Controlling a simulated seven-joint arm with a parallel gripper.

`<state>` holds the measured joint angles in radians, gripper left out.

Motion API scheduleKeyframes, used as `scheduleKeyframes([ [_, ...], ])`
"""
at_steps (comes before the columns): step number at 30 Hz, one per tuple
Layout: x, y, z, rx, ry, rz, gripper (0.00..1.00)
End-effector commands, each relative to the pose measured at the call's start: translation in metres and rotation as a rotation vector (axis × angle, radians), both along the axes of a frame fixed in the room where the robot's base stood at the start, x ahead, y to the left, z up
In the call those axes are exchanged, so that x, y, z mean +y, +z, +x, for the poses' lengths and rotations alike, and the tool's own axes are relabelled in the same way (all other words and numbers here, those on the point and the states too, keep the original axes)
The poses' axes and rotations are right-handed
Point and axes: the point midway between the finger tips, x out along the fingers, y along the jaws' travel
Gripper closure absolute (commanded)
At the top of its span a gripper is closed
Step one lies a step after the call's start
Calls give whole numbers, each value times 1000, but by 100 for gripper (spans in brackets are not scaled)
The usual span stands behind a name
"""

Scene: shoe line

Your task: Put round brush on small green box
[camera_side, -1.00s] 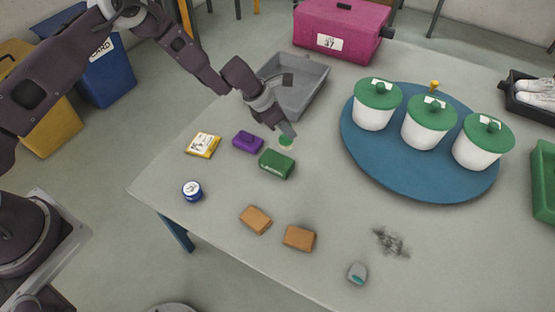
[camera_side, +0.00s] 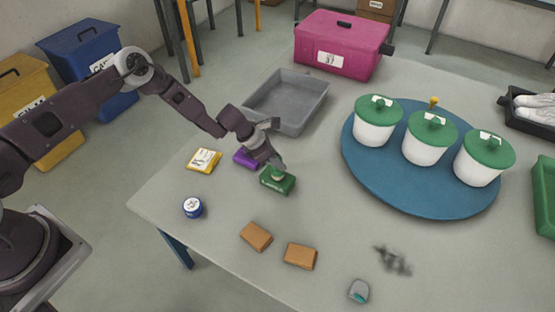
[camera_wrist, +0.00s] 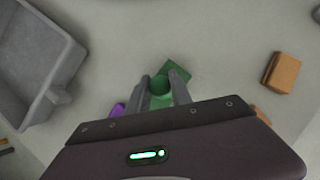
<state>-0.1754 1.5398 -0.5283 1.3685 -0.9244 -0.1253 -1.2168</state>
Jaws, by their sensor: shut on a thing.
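The small green box (camera_side: 284,185) lies on the grey table, between the purple box and the brown blocks; it also shows in the wrist view (camera_wrist: 178,71). My gripper (camera_side: 276,168) is shut on the round brush (camera_side: 277,177), a small round green thing. In the wrist view the brush (camera_wrist: 160,85) sits between the two fingers, in front of part of the green box. In the side view the brush is at the top of the green box; I cannot tell whether it touches. My fingers hide part of the brush.
A purple box (camera_side: 244,159) is close left of my gripper. A yellow packet (camera_side: 204,160), blue tin (camera_side: 193,208) and brown blocks (camera_side: 256,236) lie nearby. A grey tray (camera_side: 287,102) stands behind. A blue round board (camera_side: 420,190) bears white tubs at right.

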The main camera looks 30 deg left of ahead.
Motion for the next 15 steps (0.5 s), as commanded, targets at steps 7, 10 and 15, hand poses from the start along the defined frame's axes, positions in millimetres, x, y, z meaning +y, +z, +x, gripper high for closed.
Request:
scheduleKeyframes([
  [7, 0, 0, 0, 0, 0, 0, 52],
  [10, 0, 0, 0, 0, 0, 0, 52],
  [15, 1, 6, -1, 0, 1, 0, 52],
])
